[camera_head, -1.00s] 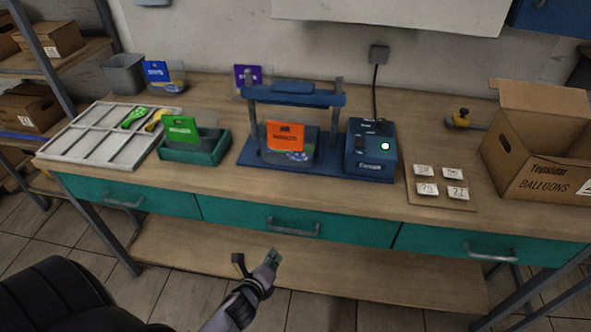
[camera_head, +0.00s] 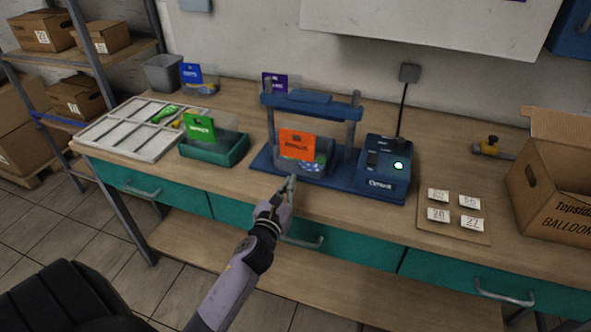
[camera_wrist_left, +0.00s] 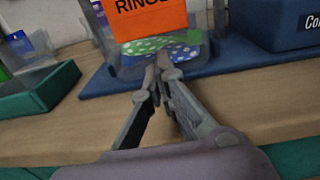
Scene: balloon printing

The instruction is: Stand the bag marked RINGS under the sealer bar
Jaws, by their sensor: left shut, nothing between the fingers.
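The bag marked RINGS (camera_wrist_left: 150,18) has an orange header and a clear pouch with green and blue patterned contents. In the head view the bag (camera_head: 300,150) stands upright on the blue base of the sealer (camera_head: 262,163), between its posts and below the raised sealer bar (camera_head: 312,105). My left gripper (camera_head: 290,182) is just in front of the bag's lower part. In the left wrist view its fingertips (camera_wrist_left: 158,70) are together, with nothing held, and overlap the pouch's bottom; contact cannot be told. My right gripper is not in view.
A green tray (camera_head: 238,153) holds a green-headed bag (camera_head: 200,128) to the left. Blue-headed (camera_head: 191,74) and purple-headed (camera_head: 274,82) bags stand behind. Number cards (camera_head: 438,214) and a carton (camera_head: 560,195) are right.

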